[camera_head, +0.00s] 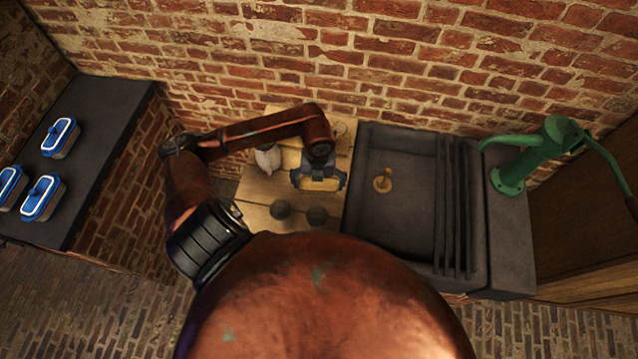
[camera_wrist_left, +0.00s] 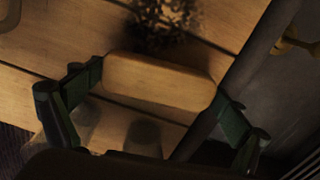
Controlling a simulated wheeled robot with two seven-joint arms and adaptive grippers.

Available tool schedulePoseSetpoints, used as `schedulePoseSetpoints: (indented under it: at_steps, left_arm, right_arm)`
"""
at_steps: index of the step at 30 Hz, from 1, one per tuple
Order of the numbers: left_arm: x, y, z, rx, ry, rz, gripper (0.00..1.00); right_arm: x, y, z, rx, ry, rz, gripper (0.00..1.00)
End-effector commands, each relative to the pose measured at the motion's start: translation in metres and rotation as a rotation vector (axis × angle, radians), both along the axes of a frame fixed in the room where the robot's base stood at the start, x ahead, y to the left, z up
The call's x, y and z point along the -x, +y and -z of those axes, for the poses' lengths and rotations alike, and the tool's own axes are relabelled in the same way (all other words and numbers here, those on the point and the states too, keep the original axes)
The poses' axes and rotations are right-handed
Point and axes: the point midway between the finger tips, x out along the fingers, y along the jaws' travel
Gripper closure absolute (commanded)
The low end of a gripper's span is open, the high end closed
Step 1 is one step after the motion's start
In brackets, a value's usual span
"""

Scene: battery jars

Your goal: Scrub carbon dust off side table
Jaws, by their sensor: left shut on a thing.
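The wooden side table (camera_head: 255,216) stands left of the sink. My left gripper (camera_head: 319,182) is over it, shut on a pale wooden block, probably the scrubbing brush (camera_head: 320,184). In the left wrist view the block (camera_wrist_left: 160,82) lies crosswise between the two fingers (camera_wrist_left: 158,90). Whether it touches the tabletop I cannot tell. A dark, speckled patch, apparently the carbon dust (camera_wrist_left: 160,24), shows on the planks just beyond the block; in the head view I cannot make it out. My right gripper is not in view.
A pale jar (camera_head: 267,158) stands at the table's back left. Two dark round things (camera_head: 281,209) (camera_head: 317,215) are at its front. The dark sink (camera_head: 400,150) adjoins on the right, with a green pump (camera_head: 522,160) beyond. Blue-lidded containers (camera_head: 60,137) stand on the left counter.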

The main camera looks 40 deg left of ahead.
Motion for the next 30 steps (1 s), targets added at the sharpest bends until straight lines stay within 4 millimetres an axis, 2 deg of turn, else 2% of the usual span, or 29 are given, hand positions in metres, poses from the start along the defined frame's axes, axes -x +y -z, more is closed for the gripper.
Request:
schedulePoseSetpoints:
  at_steps: [30]
  left_arm:
    - [-0.002, 0.001, 0.017, -0.001, 0.0, -0.001, 0.26]
  right_arm:
    - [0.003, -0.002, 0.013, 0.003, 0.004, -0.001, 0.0]
